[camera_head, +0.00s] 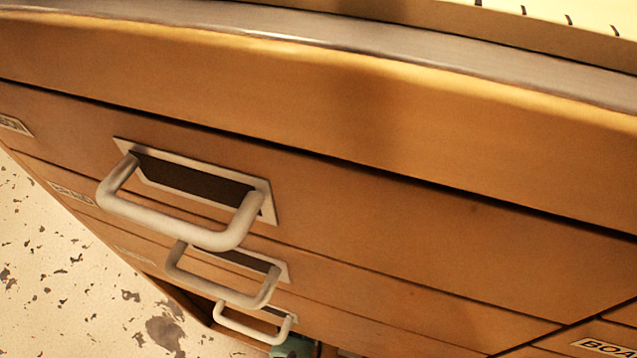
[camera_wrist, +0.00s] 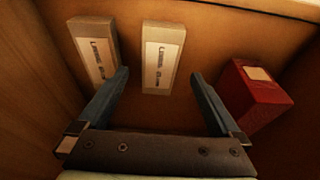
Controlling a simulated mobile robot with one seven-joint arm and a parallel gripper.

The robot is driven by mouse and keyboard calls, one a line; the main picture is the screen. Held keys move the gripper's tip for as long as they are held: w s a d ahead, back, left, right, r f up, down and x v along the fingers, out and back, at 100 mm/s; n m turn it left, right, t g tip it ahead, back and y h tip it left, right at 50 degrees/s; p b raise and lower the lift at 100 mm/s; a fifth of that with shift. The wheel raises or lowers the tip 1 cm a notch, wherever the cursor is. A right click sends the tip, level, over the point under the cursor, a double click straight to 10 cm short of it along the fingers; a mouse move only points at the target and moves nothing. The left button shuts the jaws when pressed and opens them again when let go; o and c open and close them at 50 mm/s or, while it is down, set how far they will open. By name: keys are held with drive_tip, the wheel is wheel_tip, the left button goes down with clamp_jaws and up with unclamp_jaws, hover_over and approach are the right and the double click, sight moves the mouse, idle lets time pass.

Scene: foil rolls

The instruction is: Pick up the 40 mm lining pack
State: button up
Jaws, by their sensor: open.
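Two pale grey packs with white printed labels lie side by side on a brown wooden surface in the wrist view. One pack (camera_wrist: 93,48) is at the left and the other pack (camera_wrist: 161,56) is near the middle. The print on both is too blurred to tell which one reads 40 mm. My gripper (camera_wrist: 160,76) is open, with nothing held. The middle pack appears between its blue-grey fingers; the left pack is outside the left finger, its lower end close to that fingertip. Neither pack shows in the head view, nor does my gripper.
A red box (camera_wrist: 252,97) with a pale label stands right of the right finger. Wooden walls enclose the space. In the head view, a wooden drawer cabinet (camera_head: 420,245) has several pale handles (camera_head: 180,220), and a speckled floor (camera_head: 60,270) lies at left.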

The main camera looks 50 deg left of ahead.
drive_tip(key=shift+w+a+f+b, duration=0.2)
drive_tip(key=shift+w+a+b, duration=0.1)
drive_tip(key=shift+w+b, duration=0.15)
drive_tip(key=b+x, duration=0.3)
drive_tip(key=x, duration=0.1)
drive_tip(key=shift+w+f, duration=0.1)
drive_tip(key=shift+f, duration=0.2)
drive_tip(key=c, duration=1.4)
drive_tip(key=shift+r, duration=0.1)
drive_tip(key=shift+c, duration=0.4)
drive_tip(key=shift+r, duration=0.1)
